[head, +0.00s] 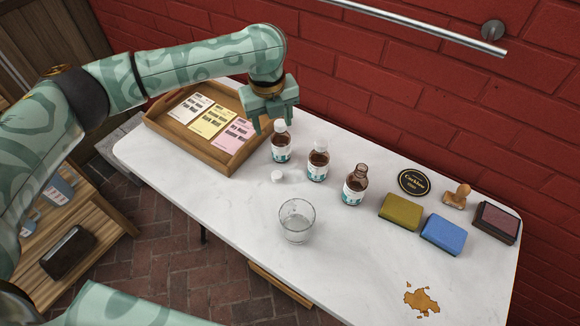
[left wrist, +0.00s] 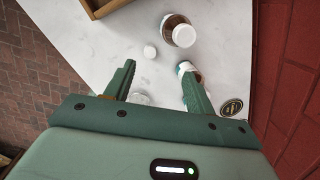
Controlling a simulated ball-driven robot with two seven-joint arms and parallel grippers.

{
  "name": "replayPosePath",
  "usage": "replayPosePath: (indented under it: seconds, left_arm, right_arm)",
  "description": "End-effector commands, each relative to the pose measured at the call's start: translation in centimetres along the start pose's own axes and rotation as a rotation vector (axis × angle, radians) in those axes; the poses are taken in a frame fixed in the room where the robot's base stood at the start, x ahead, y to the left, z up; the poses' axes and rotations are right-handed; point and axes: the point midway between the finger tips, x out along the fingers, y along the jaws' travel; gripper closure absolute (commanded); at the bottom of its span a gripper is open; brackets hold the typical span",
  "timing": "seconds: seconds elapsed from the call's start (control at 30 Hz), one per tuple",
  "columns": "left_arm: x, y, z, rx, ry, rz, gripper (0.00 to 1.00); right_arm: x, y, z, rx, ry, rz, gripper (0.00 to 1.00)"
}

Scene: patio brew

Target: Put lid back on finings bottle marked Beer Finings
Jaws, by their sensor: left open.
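Three brown bottles with white and teal labels stand in a row on the table; their print is too small to read. The left bottle (head: 281,153) and middle bottle (head: 317,170) wear white lids. The right bottle (head: 354,190) has a bare brown neck. A loose white lid (head: 277,176) lies on the table in front of the left bottle; it also shows in the left wrist view (left wrist: 150,52). My left gripper (head: 275,122) is open and empty, above and close to the left bottle's lid. In the left wrist view, a finger partly hides one bottle (left wrist: 186,68). My right gripper is out of view.
A clear glass (head: 297,222) stands in front of the bottles. A wooden tray (head: 165,133) with cards is at left. A round black coaster (head: 412,182), green sponge (head: 401,212), blue sponge (head: 443,234), stamp (head: 457,197) and ink pad (head: 496,222) lie right. A brown spill (head: 421,301) is near the front.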

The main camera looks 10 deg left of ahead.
Motion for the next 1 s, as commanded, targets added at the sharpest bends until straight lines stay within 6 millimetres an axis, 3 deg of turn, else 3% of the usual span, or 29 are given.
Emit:
replayPosePath:
  seconds: [0.13, 0.57, 0.67, 1.0]
  left_arm:
    - [-0.1, 1.1, -1.9, -0.089, 0.104, 0.065, 0.45]
    - [0.1, 1.3, -1.9, -0.133, 0.095, 0.077, 0.45]
    - [1.2, 1.4, -2.0, -0.133, 0.098, 0.078, 0.45]
    - [8.6, 1.9, -2.8, -0.133, 0.099, 0.080, 0.45]
  right_arm:
    - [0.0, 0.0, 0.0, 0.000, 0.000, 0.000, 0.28]
    - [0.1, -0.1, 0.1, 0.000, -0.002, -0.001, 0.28]
    - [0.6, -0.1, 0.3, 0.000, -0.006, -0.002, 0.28]
    - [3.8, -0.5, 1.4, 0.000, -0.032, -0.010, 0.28]
